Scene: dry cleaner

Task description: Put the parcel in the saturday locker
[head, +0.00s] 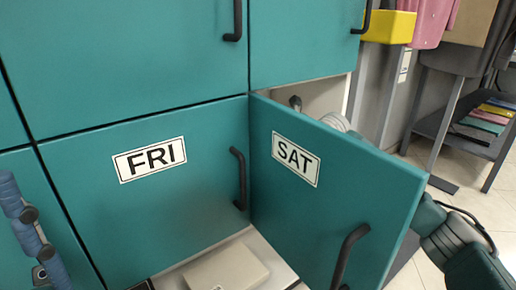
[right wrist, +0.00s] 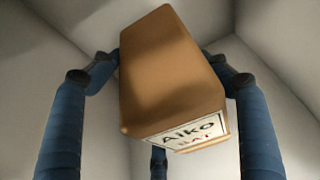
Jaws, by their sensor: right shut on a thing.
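The parcel (right wrist: 165,90) is a brown box with a white label reading "Aiko SAT". In the right wrist view my right gripper (right wrist: 163,58) is shut on it, with blue fingers on both sides. Pale grey walls surround them. The Saturday locker's teal door (head: 335,200), labelled SAT, stands open. In the head view my right arm (head: 455,245) passes behind this door, which hides the right gripper and the parcel. My left gripper (head: 30,228) shows partly at the left edge, in front of the lockers; its opening cannot be judged.
The FRI locker door (head: 150,205) is shut, left of the open door. A pale box (head: 228,270) lies below it on a light surface. A yellow bin (head: 388,27) and a shelf with folded cloths (head: 485,120) stand at the right.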

